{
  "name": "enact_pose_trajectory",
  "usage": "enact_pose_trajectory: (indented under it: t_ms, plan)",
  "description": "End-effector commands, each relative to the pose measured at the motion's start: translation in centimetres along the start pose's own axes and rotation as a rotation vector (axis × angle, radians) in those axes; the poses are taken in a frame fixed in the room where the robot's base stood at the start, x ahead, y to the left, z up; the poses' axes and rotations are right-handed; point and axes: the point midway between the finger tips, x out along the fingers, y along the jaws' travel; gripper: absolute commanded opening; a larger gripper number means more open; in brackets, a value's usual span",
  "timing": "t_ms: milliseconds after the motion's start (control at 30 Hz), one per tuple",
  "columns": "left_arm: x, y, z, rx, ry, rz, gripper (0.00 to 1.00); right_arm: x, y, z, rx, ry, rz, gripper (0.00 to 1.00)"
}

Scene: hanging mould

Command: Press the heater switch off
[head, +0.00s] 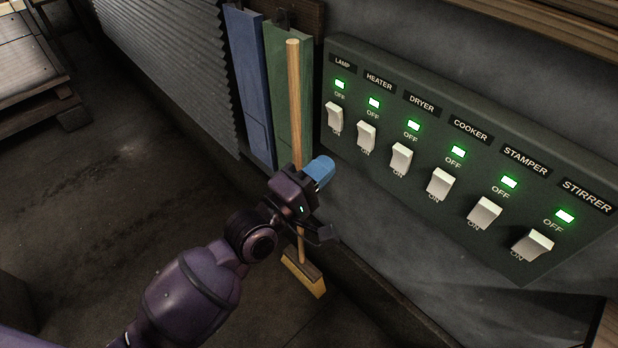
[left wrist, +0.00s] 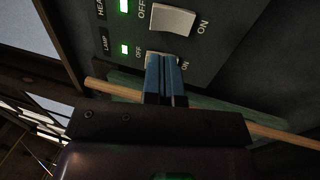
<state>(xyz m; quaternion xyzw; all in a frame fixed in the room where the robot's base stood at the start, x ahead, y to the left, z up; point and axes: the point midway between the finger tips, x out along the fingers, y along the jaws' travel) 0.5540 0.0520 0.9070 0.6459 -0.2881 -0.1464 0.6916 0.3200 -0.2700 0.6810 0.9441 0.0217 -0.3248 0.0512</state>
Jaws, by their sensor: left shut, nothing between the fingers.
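The heater switch (head: 366,137) is a white rocker on a dark green wall panel (head: 470,110), second from the left under the HEATER label (head: 379,82). Its green light (head: 374,102) is lit. In the left wrist view the heater switch (left wrist: 173,19) is at the top, in plain sight. My left gripper (head: 320,170) is shut and empty, its blue fingertips below and left of the panel in the head view. In the left wrist view the fingers (left wrist: 166,75) overlap the lamp switch; I cannot tell whether they touch it. My right gripper is in neither view.
The lamp switch (head: 335,117) is just left of the heater switch, and the dryer switch (head: 401,157) just right; several switches share the panel, all with green lights lit. A broom (head: 295,110) stands behind my left gripper, by blue (head: 250,85) and green boards.

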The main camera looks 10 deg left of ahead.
Motion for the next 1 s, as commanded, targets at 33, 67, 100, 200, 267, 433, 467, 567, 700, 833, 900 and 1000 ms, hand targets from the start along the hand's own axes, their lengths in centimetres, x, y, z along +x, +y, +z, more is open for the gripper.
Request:
enact_pose_trajectory:
  t_ms: [33,67,100,200,267,433,467,567,700,833,900,1000]
  plan:
    - [1.0,-0.1,0.0,-0.002,0.000,0.001,0.00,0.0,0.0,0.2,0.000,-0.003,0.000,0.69]
    - [1.6,0.0,0.0,-0.003,0.000,0.001,0.00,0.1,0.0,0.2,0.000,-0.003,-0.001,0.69]
    - [2.3,0.0,0.0,-0.002,0.000,0.000,0.00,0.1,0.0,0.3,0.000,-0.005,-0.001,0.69]
    - [4.0,-0.1,0.0,-0.003,-0.001,0.000,0.00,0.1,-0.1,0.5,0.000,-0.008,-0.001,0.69]
    - [4.9,-0.1,0.1,-0.003,-0.001,-0.001,0.00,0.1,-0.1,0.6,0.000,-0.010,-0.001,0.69]
    - [7.0,-0.1,0.0,-0.003,0.000,-0.001,0.00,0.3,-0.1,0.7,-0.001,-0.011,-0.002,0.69]
    - [7.2,-0.1,0.0,-0.003,0.000,-0.002,0.00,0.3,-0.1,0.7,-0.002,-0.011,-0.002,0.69]
    - [7.8,-0.2,0.0,-0.001,0.001,-0.004,0.00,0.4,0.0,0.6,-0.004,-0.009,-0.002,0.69]
    - [8.2,-0.1,0.0,-0.001,0.000,-0.003,0.00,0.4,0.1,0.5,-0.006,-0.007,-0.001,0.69]
    - [8.2,-0.1,0.0,-0.001,0.000,-0.003,0.00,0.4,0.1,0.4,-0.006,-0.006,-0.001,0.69]
    - [8.2,-0.1,0.0,-0.001,0.000,-0.003,0.00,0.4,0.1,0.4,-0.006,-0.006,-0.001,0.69]
    - [8.2,0.0,0.0,-0.001,0.000,-0.003,0.00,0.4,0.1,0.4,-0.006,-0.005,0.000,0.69]
